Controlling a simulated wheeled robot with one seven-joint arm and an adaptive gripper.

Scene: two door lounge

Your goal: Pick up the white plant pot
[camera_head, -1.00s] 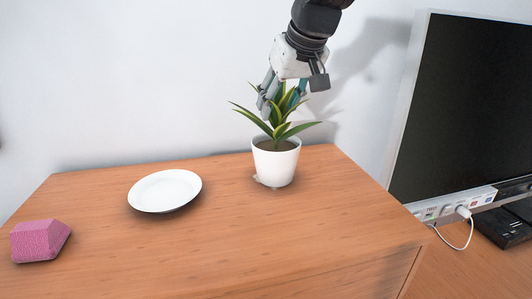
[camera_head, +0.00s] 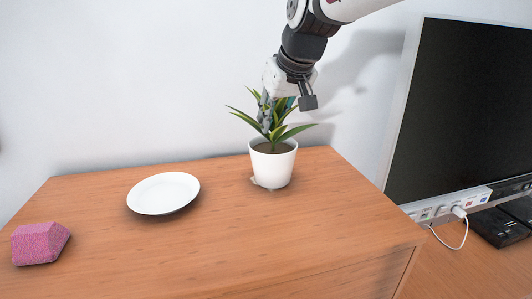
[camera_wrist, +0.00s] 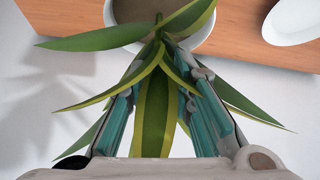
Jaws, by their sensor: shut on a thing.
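The white plant pot (camera_head: 272,168) stands upright on the wooden cabinet top (camera_head: 225,230), near its back right. A green plant with yellow-edged leaves (camera_head: 278,132) grows from it. My gripper (camera_head: 268,120) is above the pot, down among the leaves, shut on the plant. In the wrist view, the fingers of my gripper (camera_wrist: 160,85) lie on both sides of the leaves (camera_wrist: 153,120), and the pot's rim (camera_wrist: 205,45) shows beyond them. The fingers do not touch the pot's wall. Leaves partly hide the fingertips in the head view.
A white plate (camera_head: 163,194) lies left of the pot, and it also shows in the wrist view (camera_wrist: 292,20). A pink block (camera_head: 40,243) sits at the far left. A television (camera_head: 465,110) stands to the right. A wall is close behind the cabinet.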

